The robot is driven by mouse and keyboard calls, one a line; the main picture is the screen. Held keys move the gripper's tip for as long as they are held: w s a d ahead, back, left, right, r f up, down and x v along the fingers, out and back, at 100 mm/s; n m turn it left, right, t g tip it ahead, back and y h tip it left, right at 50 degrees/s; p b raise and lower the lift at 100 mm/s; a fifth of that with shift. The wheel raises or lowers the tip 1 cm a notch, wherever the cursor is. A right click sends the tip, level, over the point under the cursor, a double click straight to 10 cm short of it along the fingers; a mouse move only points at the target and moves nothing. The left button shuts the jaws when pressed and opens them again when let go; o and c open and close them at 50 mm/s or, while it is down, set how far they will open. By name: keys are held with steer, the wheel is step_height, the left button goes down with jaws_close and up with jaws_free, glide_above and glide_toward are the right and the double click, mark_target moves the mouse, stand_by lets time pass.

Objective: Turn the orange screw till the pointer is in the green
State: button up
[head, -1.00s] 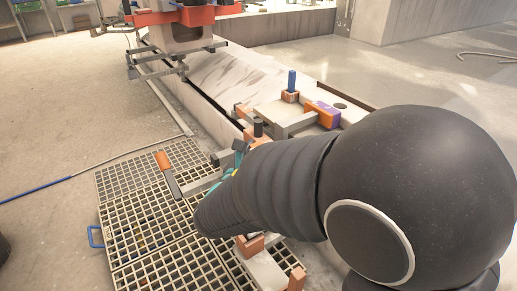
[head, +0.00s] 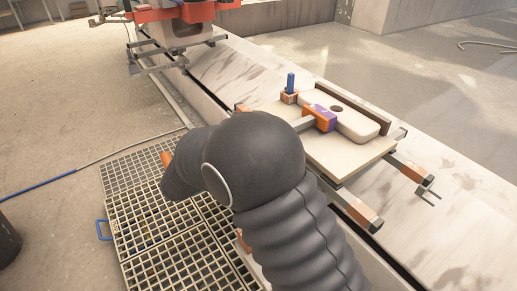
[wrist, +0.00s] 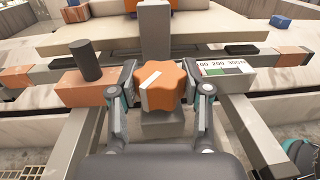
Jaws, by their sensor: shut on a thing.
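The orange screw (wrist: 160,86) is a lobed knob with a white stripe on its face, in the middle of the wrist view. My gripper (wrist: 161,92) is shut on it, one finger on each side. Right of the knob is a white scale (wrist: 224,66) with printed numbers and a dark green patch (wrist: 222,72) under them. I cannot make out a pointer against the green. In the head view my arm hides the screw, the scale and my gripper.
An orange block with a dark peg (wrist: 86,62) stands left of the knob. In the head view a pale board (head: 345,157) carries a blue peg (head: 290,82) and a purple and orange block (head: 320,117). Floor grating (head: 165,250) lies at the left, with a blue cable (head: 38,190).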

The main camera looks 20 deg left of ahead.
steer(key=shift+g, duration=0.3)
steer(key=o, duration=1.2)
steer(key=v, duration=1.2)
steer(key=shift+f, duration=0.15)
steer(key=shift+s, duration=0.1)
